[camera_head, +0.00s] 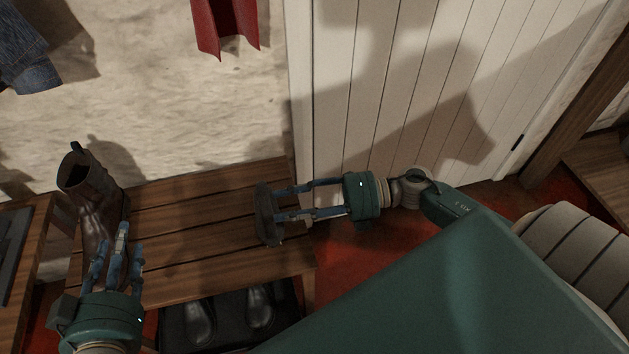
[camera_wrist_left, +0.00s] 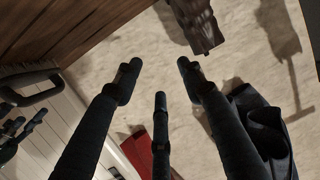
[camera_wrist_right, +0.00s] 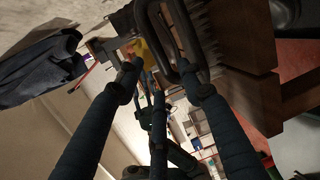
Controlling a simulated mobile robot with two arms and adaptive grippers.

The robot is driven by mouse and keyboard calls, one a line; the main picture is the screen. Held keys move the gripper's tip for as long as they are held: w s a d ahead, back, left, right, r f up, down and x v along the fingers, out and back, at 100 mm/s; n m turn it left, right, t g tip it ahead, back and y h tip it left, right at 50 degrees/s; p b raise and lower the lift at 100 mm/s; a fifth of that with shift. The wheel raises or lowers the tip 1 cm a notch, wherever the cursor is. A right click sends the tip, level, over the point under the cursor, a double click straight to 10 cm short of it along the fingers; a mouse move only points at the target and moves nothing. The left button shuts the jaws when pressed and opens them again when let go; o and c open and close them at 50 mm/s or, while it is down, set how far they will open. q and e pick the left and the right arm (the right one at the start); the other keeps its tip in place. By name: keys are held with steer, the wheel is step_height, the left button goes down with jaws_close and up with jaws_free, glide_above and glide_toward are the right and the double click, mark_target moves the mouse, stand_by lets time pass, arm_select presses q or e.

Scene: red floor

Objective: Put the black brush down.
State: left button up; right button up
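The black brush (camera_head: 265,214) is at the right end of the wooden bench (camera_head: 165,254). In the left wrist view the brush (camera_wrist_left: 38,97) has its bristles toward the bench boards and its looped handle away from them; they appear to touch. My right gripper (camera_head: 280,203) is at the brush, fingers spread around the handle side. In the right wrist view the handle loop (camera_wrist_right: 146,28) lies by the right fingertip; I cannot tell whether they touch. My left gripper (camera_head: 115,245) is open and empty, beside a brown boot (camera_head: 97,200) standing on the bench.
Black shoes (camera_head: 259,306) stand on a dark tray below the bench. A white plank door (camera_head: 400,90) is behind my right arm. Red cloth (camera_head: 225,25) and jeans (camera_head: 25,55) hang on the wall. The bench middle between boot and brush is clear.

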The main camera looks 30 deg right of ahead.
arm_select(q)
steer(key=s+a+f+g+y, duration=0.1)
steer(key=s+f+g, duration=0.2)
steer(key=f, duration=0.2)
steer(key=shift+s+a+f+p, duration=0.15)
steer(key=shift+a+f+p, duration=0.15)
steer(key=shift+f+p, duration=0.15)
arm_select(e)
steer(key=v, duration=0.7)
